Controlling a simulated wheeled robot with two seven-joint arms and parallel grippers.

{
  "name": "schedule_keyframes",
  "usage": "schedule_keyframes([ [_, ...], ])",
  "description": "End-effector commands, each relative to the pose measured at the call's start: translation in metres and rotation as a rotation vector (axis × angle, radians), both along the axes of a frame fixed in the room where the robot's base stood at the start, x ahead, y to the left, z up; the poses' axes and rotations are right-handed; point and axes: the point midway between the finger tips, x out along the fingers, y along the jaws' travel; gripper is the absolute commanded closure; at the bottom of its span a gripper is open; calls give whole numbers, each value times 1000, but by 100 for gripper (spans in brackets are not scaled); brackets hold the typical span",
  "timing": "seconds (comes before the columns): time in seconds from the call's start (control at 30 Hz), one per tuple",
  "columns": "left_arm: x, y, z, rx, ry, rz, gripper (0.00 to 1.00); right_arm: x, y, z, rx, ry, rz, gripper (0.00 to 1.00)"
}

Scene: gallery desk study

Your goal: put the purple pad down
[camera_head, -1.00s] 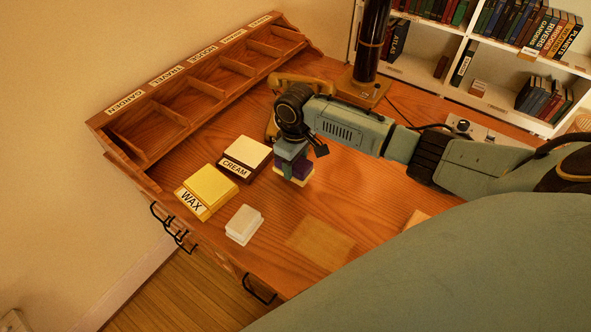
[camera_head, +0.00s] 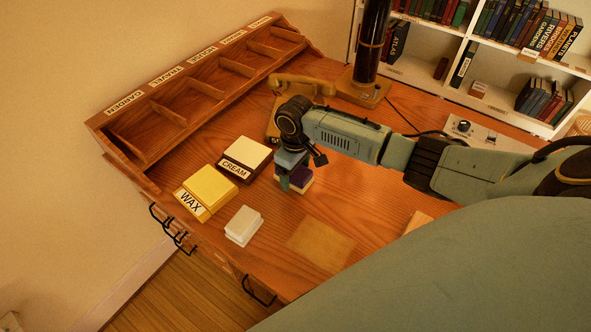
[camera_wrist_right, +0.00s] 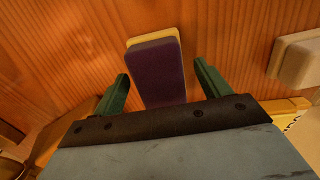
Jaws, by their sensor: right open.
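The purple pad (camera_head: 302,177) has a pale yellow underside and appears to lie on the wooden desk, right of the CREAM box. In the right wrist view the purple pad (camera_wrist_right: 161,78) shows its purple face up, with a yellow edge at its far end. My right gripper (camera_head: 291,183) is low over it, with a finger partly hiding it. In the wrist view the right gripper (camera_wrist_right: 161,74) is open, its green fingers on either side of the pad with visible gaps. The pad's near end is hidden by the gripper body. My left gripper is out of view.
A CREAM box (camera_head: 246,153), a yellow WAX box (camera_head: 209,189) and a white block (camera_head: 243,226) stand to the left. A tan square patch (camera_head: 320,243) lies on the desk (camera_head: 370,205) in front. A labelled sorter (camera_head: 147,129), telephone (camera_head: 302,84) and lamp base (camera_head: 361,91) stand behind.

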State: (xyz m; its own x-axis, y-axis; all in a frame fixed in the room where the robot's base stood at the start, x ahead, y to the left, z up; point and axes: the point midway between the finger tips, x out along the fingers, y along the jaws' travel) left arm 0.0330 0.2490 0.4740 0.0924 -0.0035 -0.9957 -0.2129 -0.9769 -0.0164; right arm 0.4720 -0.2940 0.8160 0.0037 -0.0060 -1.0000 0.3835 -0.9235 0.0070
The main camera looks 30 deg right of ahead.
Motion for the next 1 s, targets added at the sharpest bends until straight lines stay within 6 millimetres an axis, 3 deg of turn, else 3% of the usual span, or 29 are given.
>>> schedule_keyframes([
  [0.17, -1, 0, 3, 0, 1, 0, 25, 1, 0, 14, 0, -2, 1, 24],
  [0.63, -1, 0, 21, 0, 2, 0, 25, 1, 0, 107, 1, -3, -1, 24],
  [0.8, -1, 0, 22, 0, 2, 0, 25, 0, 1, 121, 0, -1, 0, 24],
  [1.0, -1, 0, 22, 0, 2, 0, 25, 0, 1, 124, 1, 0, 0, 24],
])
